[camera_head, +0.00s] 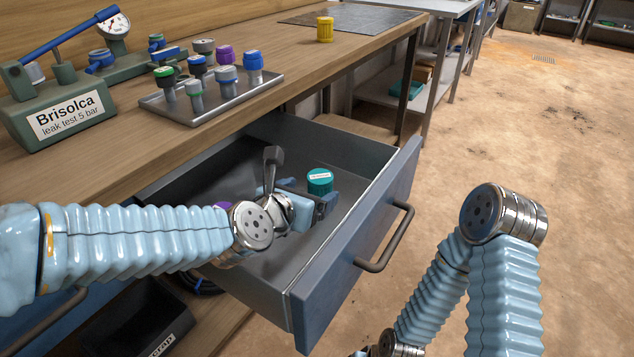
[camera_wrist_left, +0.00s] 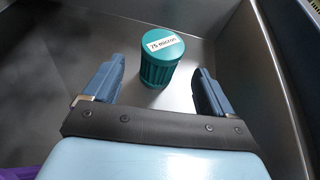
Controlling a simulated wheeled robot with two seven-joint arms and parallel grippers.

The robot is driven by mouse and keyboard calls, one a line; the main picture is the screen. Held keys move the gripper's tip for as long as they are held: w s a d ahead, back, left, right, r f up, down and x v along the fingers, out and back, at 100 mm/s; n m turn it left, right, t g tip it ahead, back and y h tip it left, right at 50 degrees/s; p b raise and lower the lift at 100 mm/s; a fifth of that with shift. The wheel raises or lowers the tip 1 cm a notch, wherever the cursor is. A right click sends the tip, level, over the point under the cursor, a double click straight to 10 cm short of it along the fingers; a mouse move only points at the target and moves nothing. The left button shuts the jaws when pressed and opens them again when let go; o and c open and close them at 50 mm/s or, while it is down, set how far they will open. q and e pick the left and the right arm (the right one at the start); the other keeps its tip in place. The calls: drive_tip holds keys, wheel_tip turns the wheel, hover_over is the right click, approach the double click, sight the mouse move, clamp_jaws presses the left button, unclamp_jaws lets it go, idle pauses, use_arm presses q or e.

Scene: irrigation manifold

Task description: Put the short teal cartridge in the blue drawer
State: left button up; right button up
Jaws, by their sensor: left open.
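The teal cartridge (camera_head: 320,182) stands upright inside the open blue drawer (camera_head: 352,241), toward its far right part. In the left wrist view the cartridge (camera_wrist_left: 160,58) has a white label reading "75 micron" on its top and stands on the grey drawer floor. My left gripper (camera_head: 323,207) is inside the drawer, just on the near side of the cartridge. Its two fingers (camera_wrist_left: 157,88) are open, one to each side of the cartridge's near end, with visible gaps. My right arm is at the right, but its gripper is not in view.
A purple thing (camera_head: 222,206) is partly hidden behind my left arm in the drawer. On the bench above are a tray (camera_head: 196,119) with several capped valves, a green leak tester (camera_head: 62,120) and a yellow cartridge (camera_head: 325,30). The drawer walls stand close around my left gripper.

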use_arm(q)
drive_tip(key=p+v, duration=0.2)
drive_tip(key=v, duration=0.4)
drive_tip(key=shift+s+a+r, duration=0.15)
drive_tip(key=shift+s+r, duration=0.05)
drive_tip(key=shift+s+a, duration=0.15)
drive_tip(key=shift+s, duration=0.1)
